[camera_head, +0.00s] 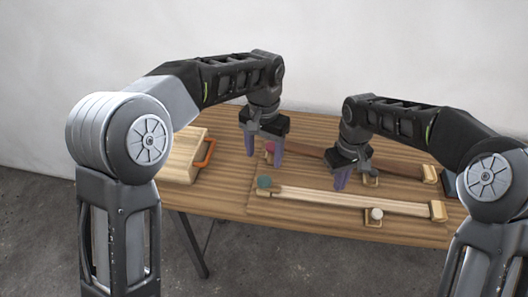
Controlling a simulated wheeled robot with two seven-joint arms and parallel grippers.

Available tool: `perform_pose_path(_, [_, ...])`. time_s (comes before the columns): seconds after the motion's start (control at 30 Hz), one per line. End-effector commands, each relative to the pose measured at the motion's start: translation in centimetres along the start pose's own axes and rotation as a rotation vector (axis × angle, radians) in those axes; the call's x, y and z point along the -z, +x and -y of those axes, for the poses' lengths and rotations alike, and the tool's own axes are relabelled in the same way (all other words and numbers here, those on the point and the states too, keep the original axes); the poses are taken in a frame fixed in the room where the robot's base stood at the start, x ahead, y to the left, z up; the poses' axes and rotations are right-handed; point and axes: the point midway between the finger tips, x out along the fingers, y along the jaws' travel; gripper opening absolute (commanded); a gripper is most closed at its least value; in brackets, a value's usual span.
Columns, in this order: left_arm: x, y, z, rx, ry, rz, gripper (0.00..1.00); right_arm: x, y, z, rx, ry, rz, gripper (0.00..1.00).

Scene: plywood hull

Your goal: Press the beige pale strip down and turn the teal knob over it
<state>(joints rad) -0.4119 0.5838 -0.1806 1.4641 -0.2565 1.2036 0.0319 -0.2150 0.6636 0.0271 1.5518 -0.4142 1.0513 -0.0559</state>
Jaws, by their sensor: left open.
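The beige pale strip (345,202) lies lengthwise across the front of the wooden table, running from the teal knob to a wooden block at its right end. The teal knob (264,183) stands at the strip's left end; whether it overlaps the strip is too small to tell. My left gripper (264,155) is open, fingers pointing down, above and behind the teal knob. My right gripper (341,183) points down above or just behind the middle of the strip; its fingers appear close together, and contact with the strip cannot be told.
A brown strip (394,167) lies behind, partly hidden by my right gripper. A pink knob (270,147) shows between my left fingers. A white knob (376,213) sits at the strip's front edge. A wooden box (183,157) with an orange handle (206,152) stands at the left.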

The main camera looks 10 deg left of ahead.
Motion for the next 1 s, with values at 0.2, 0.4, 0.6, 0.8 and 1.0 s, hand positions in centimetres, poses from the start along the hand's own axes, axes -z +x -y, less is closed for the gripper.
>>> perform_pose_path(0.2, [0.0,-0.8,0.0,0.000,0.000,0.000,0.63,0.0,-1.1,0.0,0.000,0.000,-0.001,0.00])
perform_pose_path(0.4, [0.0,-1.3,0.0,0.000,0.000,0.000,0.63,0.0,-2.0,0.0,0.000,0.000,-0.001,0.00])
perform_pose_path(0.6, [0.0,-1.6,0.0,0.000,0.000,0.000,0.63,0.0,-2.5,0.0,0.000,0.000,-0.001,0.00])
perform_pose_path(0.8, [0.0,-1.6,0.0,0.000,0.000,0.000,0.63,0.0,-2.4,0.0,0.000,0.000,-0.001,0.00])
perform_pose_path(1.0, [0.0,-1.8,0.0,0.000,0.000,0.000,0.63,0.0,-2.7,0.0,0.000,0.000,-0.001,0.00])
